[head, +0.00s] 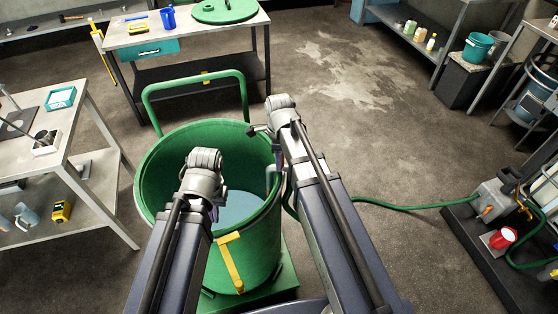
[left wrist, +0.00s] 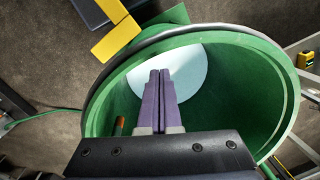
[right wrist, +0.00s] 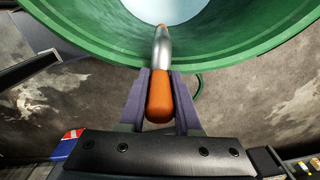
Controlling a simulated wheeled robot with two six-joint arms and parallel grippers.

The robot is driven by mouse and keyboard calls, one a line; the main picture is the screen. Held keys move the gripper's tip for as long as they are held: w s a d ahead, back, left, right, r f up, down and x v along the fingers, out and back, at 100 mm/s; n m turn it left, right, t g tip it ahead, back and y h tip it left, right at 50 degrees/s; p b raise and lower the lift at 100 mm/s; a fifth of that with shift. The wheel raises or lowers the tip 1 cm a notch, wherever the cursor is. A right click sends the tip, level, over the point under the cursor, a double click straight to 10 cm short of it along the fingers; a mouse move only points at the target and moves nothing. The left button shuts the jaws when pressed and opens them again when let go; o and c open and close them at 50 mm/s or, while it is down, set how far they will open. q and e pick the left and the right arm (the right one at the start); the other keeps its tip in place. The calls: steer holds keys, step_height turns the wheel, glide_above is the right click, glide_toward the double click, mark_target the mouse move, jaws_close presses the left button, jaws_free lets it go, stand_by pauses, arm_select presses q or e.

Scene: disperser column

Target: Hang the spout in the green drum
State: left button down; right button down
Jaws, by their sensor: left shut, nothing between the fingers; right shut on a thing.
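The green drum (head: 240,262) stands open in front of me with pale liquid (head: 240,208) inside. My right gripper (right wrist: 160,73) is shut on the orange grip of the spout (right wrist: 161,98), outside the drum. The spout's silver tube (right wrist: 162,45) reaches across the drum's rim towards the inside; whether it touches the rim I cannot tell. In the head view my right arm hides most of the spout. My left gripper (left wrist: 159,75) is shut and empty, pointing down over the drum's opening. The drum also shows in the left wrist view (left wrist: 255,90).
A green hose (head: 400,207) runs over the floor from the drum's right side to a pump (head: 495,203). A green rail (head: 195,83) rises behind the drum. Tables stand left and behind; the right floor is mostly clear.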

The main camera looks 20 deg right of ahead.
steer(key=shift+f, duration=0.1)
steer(key=c, duration=0.5)
jaws_free()
step_height(320, 180, up, 8)
steer(key=p, duration=0.7)
steer(key=shift+f+p, duration=0.1)
steer(key=shift+p, duration=0.2)
